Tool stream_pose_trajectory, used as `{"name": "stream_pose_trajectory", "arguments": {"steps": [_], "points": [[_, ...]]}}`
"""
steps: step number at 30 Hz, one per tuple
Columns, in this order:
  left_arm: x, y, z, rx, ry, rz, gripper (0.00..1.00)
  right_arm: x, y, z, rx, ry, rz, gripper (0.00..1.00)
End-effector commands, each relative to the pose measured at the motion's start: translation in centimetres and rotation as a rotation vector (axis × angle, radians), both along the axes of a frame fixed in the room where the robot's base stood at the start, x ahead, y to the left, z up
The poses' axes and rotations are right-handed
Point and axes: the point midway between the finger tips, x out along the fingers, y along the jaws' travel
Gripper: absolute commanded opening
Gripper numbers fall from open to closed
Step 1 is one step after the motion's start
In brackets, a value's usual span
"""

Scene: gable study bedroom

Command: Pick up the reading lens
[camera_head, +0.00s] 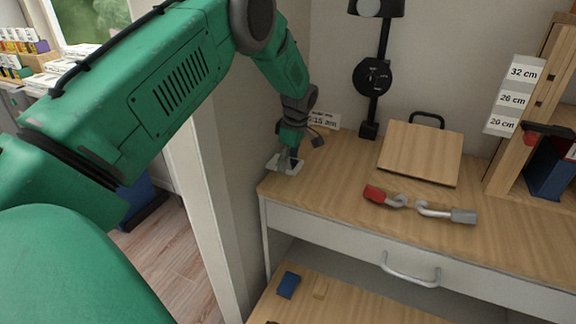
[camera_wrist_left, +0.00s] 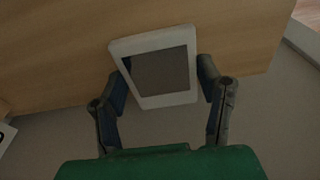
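The reading lens (camera_head: 293,168) looks like a flat pale frame at the left front corner of the wooden desk. In the left wrist view the lens (camera_wrist_left: 160,70) is a white square frame with a dark pane. My left gripper (camera_head: 286,160) is over the lens and partly hides it in the head view. In the left wrist view the left gripper's (camera_wrist_left: 161,68) fingers are spread, one on each side of the frame, very close to its edges. A firm grip does not show. My right gripper is not in view.
A tilted wooden board (camera_head: 420,152), a dark lamp stand (camera_head: 371,80) and a small sign (camera_head: 323,119) stand at the back of the desk. Red-ended (camera_head: 375,194) and grey-ended (camera_head: 462,216) metal pieces lie in front of the board. A blue block (camera_head: 289,284) rests on the lower shelf.

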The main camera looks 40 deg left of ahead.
Motion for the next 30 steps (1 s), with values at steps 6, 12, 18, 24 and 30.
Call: {"name": "stream_pose_trajectory", "arguments": {"steps": [6, 12, 18, 24, 30], "points": [[-0.1, 0.1, -0.2, -0.001, 0.004, 0.002, 0.26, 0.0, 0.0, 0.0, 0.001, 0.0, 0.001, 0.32], [-0.1, -0.1, -0.1, 0.001, 0.007, 0.001, 0.26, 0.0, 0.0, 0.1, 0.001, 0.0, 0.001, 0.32], [0.1, -0.4, 1.9, 0.0, 0.003, 0.0, 0.26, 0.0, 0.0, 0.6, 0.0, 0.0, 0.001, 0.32], [0.1, -0.4, 5.3, 0.001, 0.0, 0.001, 0.26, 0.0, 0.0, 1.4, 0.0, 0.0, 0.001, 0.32], [0.6, -2.0, 7.0, 0.002, 0.004, -0.005, 0.26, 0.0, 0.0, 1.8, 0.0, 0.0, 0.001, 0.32]]}}
